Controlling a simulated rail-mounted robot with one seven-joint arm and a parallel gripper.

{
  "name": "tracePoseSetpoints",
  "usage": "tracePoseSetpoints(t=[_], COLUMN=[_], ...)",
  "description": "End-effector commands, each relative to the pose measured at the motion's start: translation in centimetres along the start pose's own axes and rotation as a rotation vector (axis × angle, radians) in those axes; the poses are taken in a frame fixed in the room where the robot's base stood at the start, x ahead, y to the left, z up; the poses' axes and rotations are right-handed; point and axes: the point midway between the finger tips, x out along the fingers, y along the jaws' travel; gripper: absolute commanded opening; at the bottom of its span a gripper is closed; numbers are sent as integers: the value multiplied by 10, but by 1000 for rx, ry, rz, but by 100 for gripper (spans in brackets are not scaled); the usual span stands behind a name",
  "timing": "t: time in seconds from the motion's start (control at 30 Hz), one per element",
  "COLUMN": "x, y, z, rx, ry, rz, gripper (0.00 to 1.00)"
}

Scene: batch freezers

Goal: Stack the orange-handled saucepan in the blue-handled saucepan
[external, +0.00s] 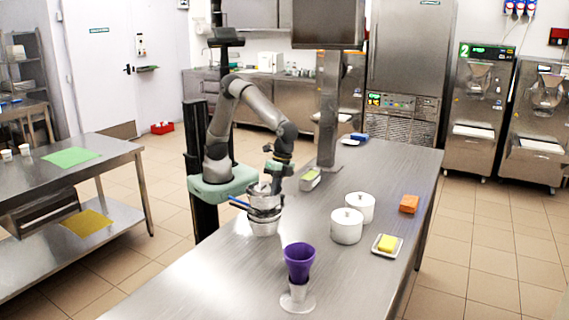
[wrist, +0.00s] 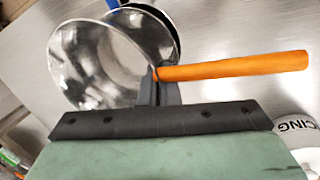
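The orange-handled saucepan (wrist: 95,65) is a shiny metal pan. Its orange handle (wrist: 235,66) points right in the wrist view. My gripper (wrist: 156,90) is shut on this pan at the rim, beside the root of the handle.
Two white lidded pots (external: 346,227) (external: 360,206) stand to the right. A purple cup (external: 299,262) is on a holder in front. A yellow sponge on a dish (external: 387,245) and an orange block (external: 409,204) lie near the right edge. The table's front left is clear.

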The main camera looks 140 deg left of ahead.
Motion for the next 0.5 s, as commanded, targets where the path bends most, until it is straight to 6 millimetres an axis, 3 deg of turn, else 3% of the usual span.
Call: tracePoseSetpoints(t=[0.5], x=[13], y=[-4], z=[0], rx=[0], ry=[2], rz=[1], gripper=[0])
